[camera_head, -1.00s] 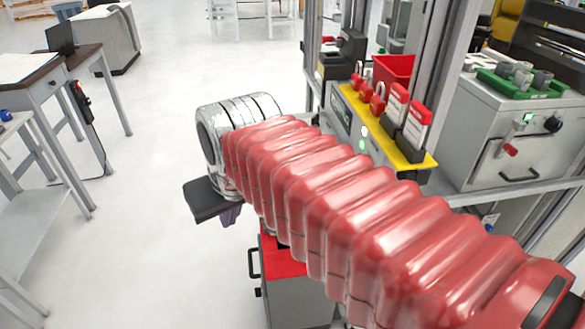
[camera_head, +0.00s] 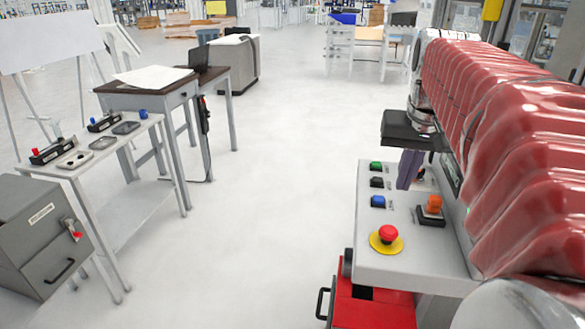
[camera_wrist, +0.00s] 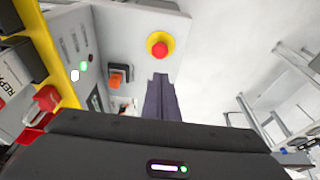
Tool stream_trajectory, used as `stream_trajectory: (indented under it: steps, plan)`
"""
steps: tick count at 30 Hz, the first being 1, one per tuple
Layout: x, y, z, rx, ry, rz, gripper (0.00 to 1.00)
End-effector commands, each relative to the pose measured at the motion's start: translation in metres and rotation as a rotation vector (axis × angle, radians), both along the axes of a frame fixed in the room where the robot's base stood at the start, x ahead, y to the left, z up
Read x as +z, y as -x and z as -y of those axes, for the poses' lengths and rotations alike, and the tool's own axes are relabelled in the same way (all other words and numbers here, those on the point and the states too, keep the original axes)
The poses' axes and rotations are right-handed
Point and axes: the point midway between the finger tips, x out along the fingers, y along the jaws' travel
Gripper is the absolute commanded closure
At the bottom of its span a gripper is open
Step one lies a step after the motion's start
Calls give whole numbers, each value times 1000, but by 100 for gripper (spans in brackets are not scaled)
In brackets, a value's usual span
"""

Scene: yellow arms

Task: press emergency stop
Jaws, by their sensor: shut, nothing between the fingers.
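The emergency stop is a red mushroom button (camera_head: 388,234) on a yellow disc, on the front of a light grey control panel (camera_head: 385,268) at the right of the head view. It also shows near the top middle of the wrist view (camera_wrist: 158,46). My gripper (camera_head: 406,184) hangs down over the back of the panel, behind the button, with its dark fingers together and empty. In the wrist view the fingertips (camera_wrist: 161,78) appear just below the button, apart from it as far as I can tell.
Green, black and blue buttons (camera_head: 377,202) line the panel's left side. An orange switch (camera_head: 431,207) sits right of the red button. A red-topped cabinet (camera_head: 370,312) stands below. A table with small devices (camera_head: 95,152) is at left. The floor between is clear.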

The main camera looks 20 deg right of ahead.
Motion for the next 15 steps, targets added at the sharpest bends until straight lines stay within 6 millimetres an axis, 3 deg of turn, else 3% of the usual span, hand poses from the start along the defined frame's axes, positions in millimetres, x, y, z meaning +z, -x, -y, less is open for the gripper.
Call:
stream_trajectory:
  steps: [8,15]
  plan:
    - [-10,-2,1,0,-2,-2,100]
    - [-40,-9,6,0,-2,-2,100]
